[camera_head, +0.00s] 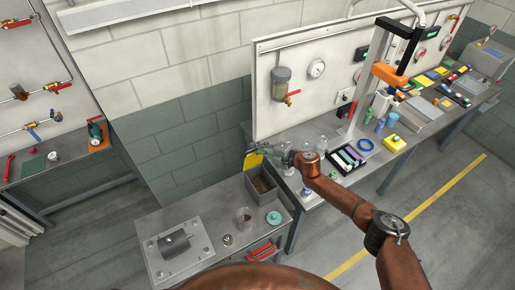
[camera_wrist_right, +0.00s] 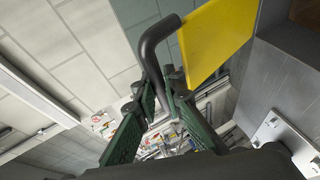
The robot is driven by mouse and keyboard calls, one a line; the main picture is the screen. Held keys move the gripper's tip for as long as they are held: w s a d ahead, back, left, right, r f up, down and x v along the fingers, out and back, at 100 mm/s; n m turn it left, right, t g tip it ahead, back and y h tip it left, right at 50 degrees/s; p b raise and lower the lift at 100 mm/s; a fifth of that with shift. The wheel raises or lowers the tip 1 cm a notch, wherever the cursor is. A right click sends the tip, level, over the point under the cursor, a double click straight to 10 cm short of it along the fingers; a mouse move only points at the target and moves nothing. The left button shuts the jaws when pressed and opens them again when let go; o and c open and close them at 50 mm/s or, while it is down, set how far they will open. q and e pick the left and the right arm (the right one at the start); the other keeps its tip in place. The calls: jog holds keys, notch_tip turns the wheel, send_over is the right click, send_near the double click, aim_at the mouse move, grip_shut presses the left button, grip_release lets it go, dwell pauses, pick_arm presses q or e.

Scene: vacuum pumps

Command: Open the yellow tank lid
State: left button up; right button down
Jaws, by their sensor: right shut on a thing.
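The yellow tank lid (camera_head: 253,160) stands tilted up, roughly upright, at the back edge of the grey tank (camera_head: 273,196). The tank's top is open and brown contents show inside. In the right wrist view the lid (camera_wrist_right: 217,40) is a yellow panel with a dark bent handle (camera_wrist_right: 150,48). My right gripper (camera_head: 263,149) is beside the raised lid, above the back of the tank. In the wrist view its green fingers (camera_wrist_right: 162,98) are closed on the handle, one on each side. My left gripper is not in view.
A metal plate with a motor-like part (camera_head: 174,243), a glass beaker (camera_head: 244,219) and a teal round part (camera_head: 274,218) are on the low table. Red-handled tools (camera_head: 262,250) lie near its front. The right workbench holds glassware and a pen tray (camera_head: 349,158) close to my right arm.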

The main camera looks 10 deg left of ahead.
jog(key=c, duration=2.3)
grip_release()
jog(key=shift+a+r, duration=0.1)
jog(key=shift+o, duration=0.2)
jog(key=shift+s, duration=0.1)
jog(key=shift+d, duration=0.2)
jog(key=v, duration=1.1)
jog(key=shift+s+d, duration=0.2)
jog(key=shift+d, duration=0.1)
jog(key=shift+r, duration=0.1)
